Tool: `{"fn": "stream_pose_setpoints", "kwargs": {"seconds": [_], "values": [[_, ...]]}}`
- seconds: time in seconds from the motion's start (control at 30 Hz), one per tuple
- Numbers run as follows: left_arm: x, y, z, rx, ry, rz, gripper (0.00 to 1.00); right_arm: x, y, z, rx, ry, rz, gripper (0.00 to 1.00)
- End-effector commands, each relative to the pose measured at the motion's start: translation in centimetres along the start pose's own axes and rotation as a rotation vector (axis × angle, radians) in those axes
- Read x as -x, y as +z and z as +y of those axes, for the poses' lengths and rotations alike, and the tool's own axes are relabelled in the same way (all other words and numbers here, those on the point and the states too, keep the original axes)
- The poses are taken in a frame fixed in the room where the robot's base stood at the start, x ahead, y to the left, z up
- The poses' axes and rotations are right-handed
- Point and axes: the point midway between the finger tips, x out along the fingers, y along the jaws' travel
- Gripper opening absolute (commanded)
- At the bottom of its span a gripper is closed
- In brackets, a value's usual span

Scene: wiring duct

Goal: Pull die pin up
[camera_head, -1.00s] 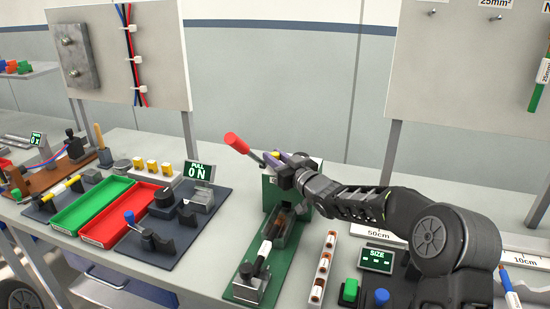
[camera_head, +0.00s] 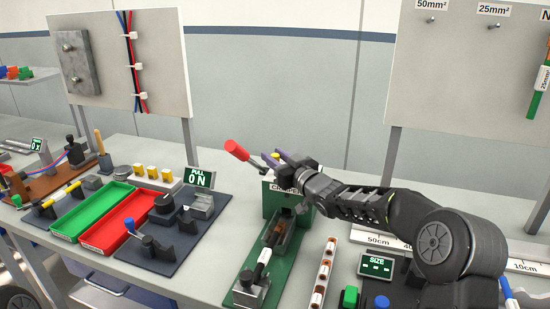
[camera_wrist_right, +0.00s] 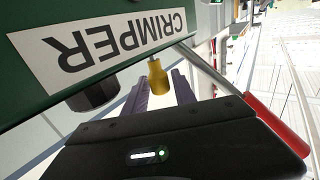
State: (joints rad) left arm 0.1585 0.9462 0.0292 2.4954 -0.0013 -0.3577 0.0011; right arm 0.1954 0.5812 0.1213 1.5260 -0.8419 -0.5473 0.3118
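The die pin shows in the right wrist view as a small yellow knob (camera_wrist_right: 157,77) on a thin stem beside the green crimper (camera_wrist_right: 25,20). My right gripper (camera_wrist_right: 160,92) has its two purple fingers apart, one to each side of the knob, with a gap visible between finger and knob. My left gripper is not in view.
The crimper's lever with a red handle (camera_head: 237,150) rises just left of the right gripper. A clamp (camera_head: 250,285) stands at the front of the crimper base. A terminal strip (camera_head: 323,270) and a size display (camera_head: 377,264) lie to the right. Red tray (camera_head: 125,218) and pull tester (camera_head: 170,225) are left.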

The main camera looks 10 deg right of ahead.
Motion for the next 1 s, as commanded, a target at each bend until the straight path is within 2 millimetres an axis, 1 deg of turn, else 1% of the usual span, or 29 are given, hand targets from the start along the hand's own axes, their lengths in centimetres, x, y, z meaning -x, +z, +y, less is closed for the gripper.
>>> {"fn": "stream_pose_setpoints", "kwargs": {"seconds": [0.13,0.23,0.5,0.6,0.73,1.0], "values": [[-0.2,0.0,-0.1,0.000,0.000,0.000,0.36,0.5,0.1,0.1,0.000,0.001,-0.001,0.32],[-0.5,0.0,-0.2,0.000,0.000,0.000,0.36,1.4,0.1,0.1,0.001,0.001,-0.001,0.32],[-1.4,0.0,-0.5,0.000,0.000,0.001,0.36,5.8,0.1,0.1,0.001,0.002,0.000,0.32],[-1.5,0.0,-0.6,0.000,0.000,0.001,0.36,7.1,0.1,0.1,0.000,0.002,0.000,0.32],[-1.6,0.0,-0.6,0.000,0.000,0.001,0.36,7.8,0.0,0.0,-0.001,0.000,0.001,0.32],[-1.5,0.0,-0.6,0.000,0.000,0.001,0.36,7.8,0.0,0.0,0.000,0.000,0.001,0.32]]}}
